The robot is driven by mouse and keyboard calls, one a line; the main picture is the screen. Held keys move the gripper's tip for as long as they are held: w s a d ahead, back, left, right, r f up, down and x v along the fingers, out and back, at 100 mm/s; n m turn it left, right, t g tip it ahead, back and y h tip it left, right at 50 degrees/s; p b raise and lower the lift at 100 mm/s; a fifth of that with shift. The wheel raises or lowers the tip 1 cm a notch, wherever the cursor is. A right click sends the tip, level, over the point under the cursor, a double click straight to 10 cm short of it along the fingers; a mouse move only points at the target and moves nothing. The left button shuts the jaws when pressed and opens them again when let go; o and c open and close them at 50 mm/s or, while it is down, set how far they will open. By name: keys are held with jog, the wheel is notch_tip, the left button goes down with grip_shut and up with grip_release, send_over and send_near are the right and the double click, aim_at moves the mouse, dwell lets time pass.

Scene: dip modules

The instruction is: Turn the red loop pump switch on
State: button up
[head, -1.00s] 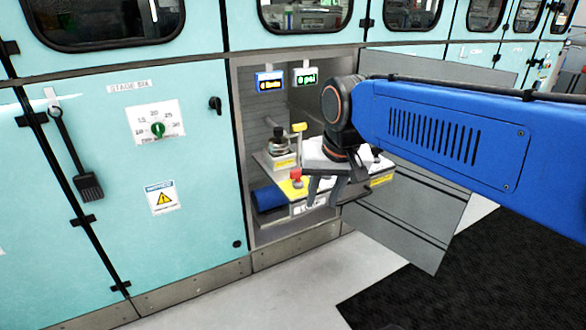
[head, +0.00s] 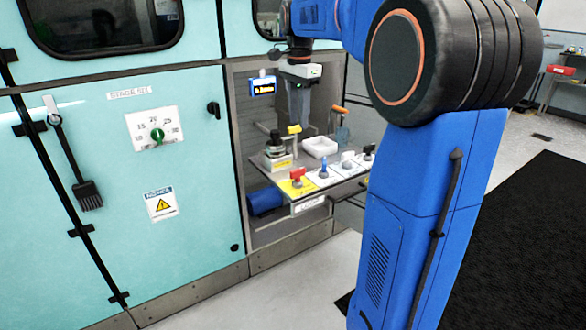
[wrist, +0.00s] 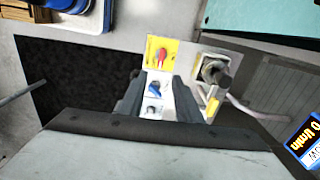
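The red switch (head: 297,177) stands on a yellow plate at the left end of a row on the pull-out shelf (head: 308,207). It also shows in the wrist view (wrist: 161,55), ahead of the fingertips. A blue switch (head: 323,169) stands to its right. My gripper (head: 298,126) points down above the back of the shelf, higher than the switches and apart from them. In the wrist view the two fingers (wrist: 159,80) are spread with nothing held between them. The blue switch (wrist: 155,89) appears between them there, lower down. Whether the red switch is on cannot be read.
A white switch (head: 347,160) and a black one (head: 369,152) continue the row. A black-topped valve (head: 276,146) stands behind left, a white tray (head: 320,147) behind. A blue display (head: 262,87) hangs in the cabinet. A blue cylinder (head: 265,201) lies below the shelf.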

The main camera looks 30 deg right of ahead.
aim_at(298, 169)
jog(key=f, duration=1.7)
jog(key=shift+w+d+f, duration=0.1)
jog(key=shift+w+d, duration=0.1)
jog(key=shift+w, duration=0.15)
grip_shut()
